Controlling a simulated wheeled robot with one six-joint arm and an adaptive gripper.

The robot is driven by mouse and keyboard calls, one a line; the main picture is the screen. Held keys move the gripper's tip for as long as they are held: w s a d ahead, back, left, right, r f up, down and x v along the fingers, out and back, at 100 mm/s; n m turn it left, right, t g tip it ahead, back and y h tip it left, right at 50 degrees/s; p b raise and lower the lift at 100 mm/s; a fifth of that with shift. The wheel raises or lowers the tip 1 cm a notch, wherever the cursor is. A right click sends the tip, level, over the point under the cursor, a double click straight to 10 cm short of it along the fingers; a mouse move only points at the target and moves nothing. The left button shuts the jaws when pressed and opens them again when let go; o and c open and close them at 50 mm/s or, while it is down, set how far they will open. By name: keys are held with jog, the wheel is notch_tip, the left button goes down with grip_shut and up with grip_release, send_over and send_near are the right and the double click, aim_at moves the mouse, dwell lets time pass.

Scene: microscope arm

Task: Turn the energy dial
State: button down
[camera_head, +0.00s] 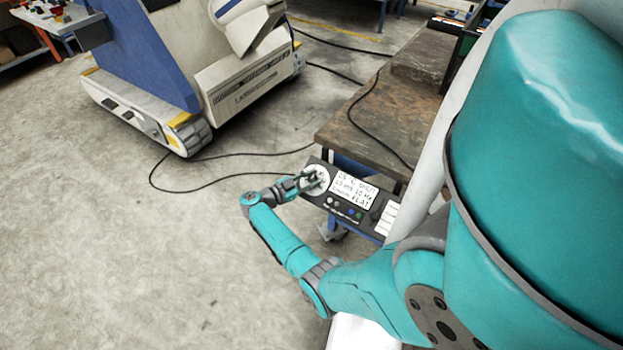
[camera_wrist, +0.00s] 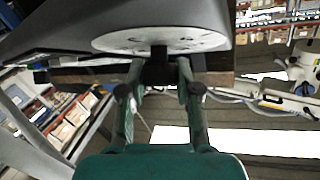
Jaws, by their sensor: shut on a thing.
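The energy dial (camera_head: 314,176) is a round pale disc at the left end of a dark control panel (camera_head: 340,216). In the wrist view the dial's disc (camera_wrist: 125,38) shows edge-on at the top, with a dark knob (camera_wrist: 158,62) standing out from its middle. My gripper (camera_head: 306,183) reaches the dial from the left. In the wrist view my gripper (camera_wrist: 160,75) has its two fingers on either side of the knob, shut on it. The dial's exact setting is too small to read.
The panel carries a white label (camera_head: 354,190) with handwriting and several small buttons. A worn bench (camera_head: 390,115) stands behind it. A blue and white machine (camera_head: 190,70) stands at the upper left. Black cables lie on the floor. The floor (camera_head: 110,240) at left is clear.

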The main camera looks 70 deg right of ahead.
jog(key=shift+m+g+y, duration=0.5)
jog(key=shift+m+y, duration=0.3)
jog(key=shift+m, duration=0.2)
jog(key=c, duration=0.8)
grip_release()
jog(key=v, duration=1.2)
jog(key=shift+w, duration=0.1)
jog(key=shift+f, duration=0.1)
